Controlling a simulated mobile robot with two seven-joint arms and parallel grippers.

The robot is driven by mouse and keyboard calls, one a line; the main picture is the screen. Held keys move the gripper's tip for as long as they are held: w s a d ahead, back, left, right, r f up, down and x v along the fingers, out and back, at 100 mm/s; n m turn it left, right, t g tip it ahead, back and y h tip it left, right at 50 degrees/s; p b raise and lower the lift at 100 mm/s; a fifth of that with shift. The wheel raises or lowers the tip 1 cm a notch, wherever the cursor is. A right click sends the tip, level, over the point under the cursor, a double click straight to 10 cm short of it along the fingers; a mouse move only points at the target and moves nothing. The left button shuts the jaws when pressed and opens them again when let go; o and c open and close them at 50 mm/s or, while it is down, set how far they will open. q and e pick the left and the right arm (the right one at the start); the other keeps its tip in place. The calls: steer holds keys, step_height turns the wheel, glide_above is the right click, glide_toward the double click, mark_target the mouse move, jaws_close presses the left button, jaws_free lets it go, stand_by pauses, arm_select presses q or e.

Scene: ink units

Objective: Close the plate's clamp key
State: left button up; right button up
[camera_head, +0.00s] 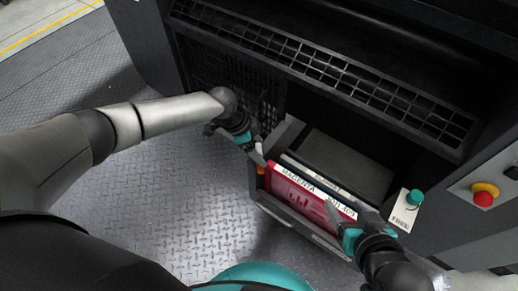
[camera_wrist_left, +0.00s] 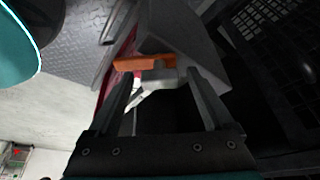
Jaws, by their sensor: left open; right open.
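The orange clamp key (camera_wrist_left: 146,62) lies crosswise just beyond the fingertips of my left gripper (camera_wrist_left: 160,88) in the left wrist view, on a pale mount. In the head view the key (camera_head: 261,170) is a small orange spot at the left end of the drawer-like plate (camera_head: 290,216). My left gripper (camera_head: 257,152) is open right above it; contact cannot be told. A red unit lettered MAGENTA (camera_head: 300,197) stands in the plate, with a dark, white-labelled unit behind it. My right gripper (camera_head: 343,222) is open at the plate's right end, close to the red unit.
The dark machine (camera_head: 330,60) with its grille rises behind. Metal floor (camera_head: 190,195) is open at left.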

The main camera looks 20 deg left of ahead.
arm_select(q)
steer(key=shift+f, duration=0.15)
jaws_close()
stand_by(0.8)
